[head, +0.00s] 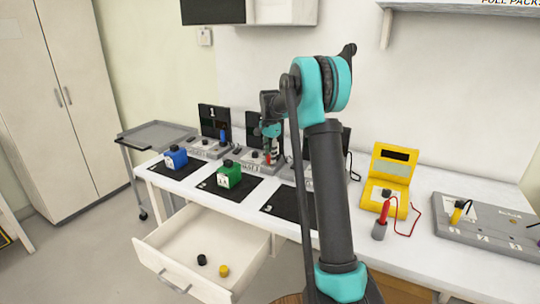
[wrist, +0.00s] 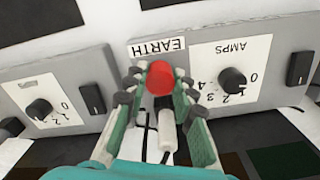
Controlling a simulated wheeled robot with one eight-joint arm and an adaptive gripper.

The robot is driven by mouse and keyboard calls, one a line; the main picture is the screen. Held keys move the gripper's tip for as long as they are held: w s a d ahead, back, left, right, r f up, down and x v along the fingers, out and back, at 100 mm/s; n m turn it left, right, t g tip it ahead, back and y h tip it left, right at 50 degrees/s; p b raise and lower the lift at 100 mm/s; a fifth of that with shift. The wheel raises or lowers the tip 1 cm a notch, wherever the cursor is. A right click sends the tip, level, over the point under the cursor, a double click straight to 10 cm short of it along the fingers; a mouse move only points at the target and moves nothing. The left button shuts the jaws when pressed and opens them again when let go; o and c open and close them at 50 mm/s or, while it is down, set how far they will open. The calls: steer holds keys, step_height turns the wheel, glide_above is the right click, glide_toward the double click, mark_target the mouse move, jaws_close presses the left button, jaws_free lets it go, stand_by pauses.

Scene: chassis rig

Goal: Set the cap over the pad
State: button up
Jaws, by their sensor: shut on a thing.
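My gripper (wrist: 158,90) is shut on a red round-topped piece, likely the cap (wrist: 160,78), held between the fingertips in the wrist view. It is in front of a grey unit (wrist: 118,58) whose label reads EARTH upside down. A pale cylinder with a dark lead (wrist: 167,128) shows between the fingers; I cannot tell whether it joins the red piece. In the head view my gripper (head: 271,146) is low over the middle bench unit, with a bit of red below it. I cannot make out the pad, nor whether the red piece touches anything.
An open drawer (head: 165,245) holds a small black piece (head: 201,259) and a yellow piece (head: 223,271). A blue box (head: 176,157) and green box (head: 229,174) stand on dark mats. A yellow meter (head: 391,180) and grey panel (head: 485,225) stand right. The front-middle mat (head: 283,203) looks bare.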

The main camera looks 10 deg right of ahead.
steer(key=shift+f, duration=0.55)
stand_by(0.4)
steer(key=o, duration=0.8)
steer(key=shift+o, duration=0.2)
step_height(320, 180, up, 12)
